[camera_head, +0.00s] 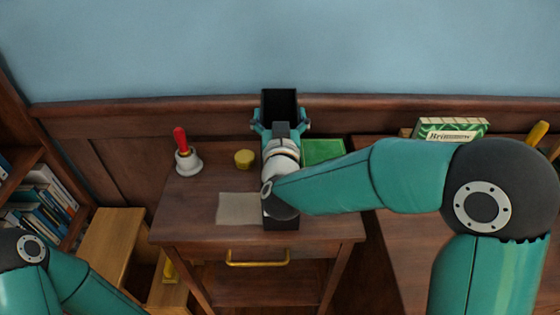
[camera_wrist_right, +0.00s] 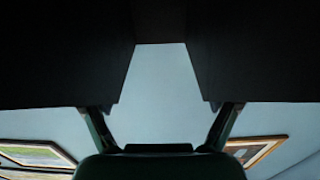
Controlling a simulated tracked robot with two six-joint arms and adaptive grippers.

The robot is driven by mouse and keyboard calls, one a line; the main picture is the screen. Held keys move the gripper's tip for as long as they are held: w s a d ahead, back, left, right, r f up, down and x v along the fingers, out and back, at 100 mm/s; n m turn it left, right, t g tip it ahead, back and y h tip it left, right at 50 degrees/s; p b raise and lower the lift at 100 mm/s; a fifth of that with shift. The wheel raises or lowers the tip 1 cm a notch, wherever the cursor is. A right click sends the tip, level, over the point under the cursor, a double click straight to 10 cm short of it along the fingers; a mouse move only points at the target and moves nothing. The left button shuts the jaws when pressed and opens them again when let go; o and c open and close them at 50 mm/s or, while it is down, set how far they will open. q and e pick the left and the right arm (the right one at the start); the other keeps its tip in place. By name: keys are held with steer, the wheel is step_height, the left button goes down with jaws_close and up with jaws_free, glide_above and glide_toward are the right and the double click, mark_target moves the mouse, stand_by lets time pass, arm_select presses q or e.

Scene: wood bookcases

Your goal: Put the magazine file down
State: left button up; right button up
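The magazine file (camera_head: 280,103) is black. It stands upright over the small wooden table, behind my right wrist, which hides most of its middle. A dark lower part shows under the wrist, near the table's front edge; whether its base touches the table I cannot tell. My right gripper (camera_head: 280,124) has a finger on each side of the file and is shut on it. In the right wrist view the file (camera_wrist_right: 60,55) fills the upper part as dark panels, with the fingers at its lower edges. My left gripper is out of view; only my left arm shows, at the lower left.
On the small table (camera_head: 190,215) are a red-handled bell (camera_head: 187,155), a yellow round object (camera_head: 244,159), a beige sheet (camera_head: 238,208) and a green item (camera_head: 323,151). A bookcase (camera_head: 45,190) stands left; a larger wooden surface with a green-and-white box (camera_head: 452,130) lies right.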

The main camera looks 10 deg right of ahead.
steer(key=c, duration=0.5)
steer(key=shift+r, duration=0.1)
steer(key=shift+c, duration=0.8)
